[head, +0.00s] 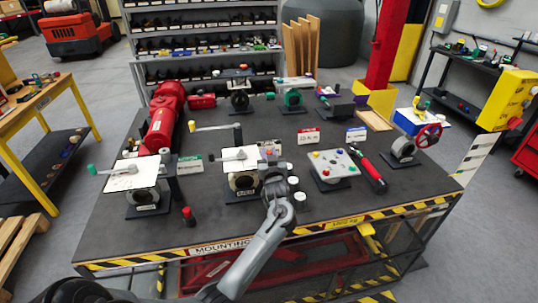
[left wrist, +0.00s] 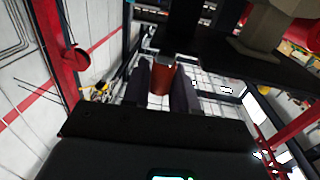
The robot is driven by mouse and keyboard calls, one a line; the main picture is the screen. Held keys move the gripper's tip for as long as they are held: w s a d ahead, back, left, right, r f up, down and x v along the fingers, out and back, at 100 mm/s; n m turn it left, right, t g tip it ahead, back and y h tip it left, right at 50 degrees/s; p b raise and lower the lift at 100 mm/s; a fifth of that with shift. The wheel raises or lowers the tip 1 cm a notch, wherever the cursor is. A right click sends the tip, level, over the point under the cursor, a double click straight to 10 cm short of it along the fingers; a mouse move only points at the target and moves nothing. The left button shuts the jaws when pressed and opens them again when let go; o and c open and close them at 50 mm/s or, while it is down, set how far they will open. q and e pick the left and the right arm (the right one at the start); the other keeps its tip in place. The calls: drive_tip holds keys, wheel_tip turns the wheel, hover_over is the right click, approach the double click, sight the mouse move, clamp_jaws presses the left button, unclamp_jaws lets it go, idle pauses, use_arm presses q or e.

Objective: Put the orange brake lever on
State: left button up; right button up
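The orange brake lever shows in the head view as a grey bar (head: 235,156) with an orange end (head: 270,151), over the middle white-topped valve unit (head: 243,183). My left gripper (head: 269,158) is at the right side of that unit, at the orange end. In the left wrist view, the orange handle (left wrist: 162,77) stands between the two fingers of my left gripper (left wrist: 161,88), and both fingers appear to touch it. The gripper hides part of the lever and unit. How far the lever is turned is hard to tell. My right gripper does not show.
A similar unit (head: 135,180) with a green-handled lever stands left. A yellow-handled lever (head: 212,127) is behind. A button panel (head: 334,166) and a red-handled tool (head: 370,172) lie right. A small red-capped post (head: 188,215) stands in front. The table's front right is clear.

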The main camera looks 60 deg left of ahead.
use_arm(q)
clamp_jaws()
drive_tip(key=shift+s+r+m+t+h+p, duration=0.25)
drive_tip(key=shift+m+t+h+p, duration=0.2)
drive_tip(key=shift+t+p, duration=0.35)
drive_tip(key=shift+s+a+f+m+t+h+p, duration=0.1)
drive_tip(key=shift+s+m+t+h+p, duration=0.05)
drive_tip(key=shift+m+t+h+p, duration=0.15)
drive_tip(key=shift+s+a+f+m+t+h+p, duration=0.1)
drive_tip(key=shift+s+m+t+h+p, duration=0.05)
drive_tip(key=shift+m+t, duration=0.25)
drive_tip(key=o, duration=0.7)
unclamp_jaws()
drive_tip(key=shift+d, duration=0.2)
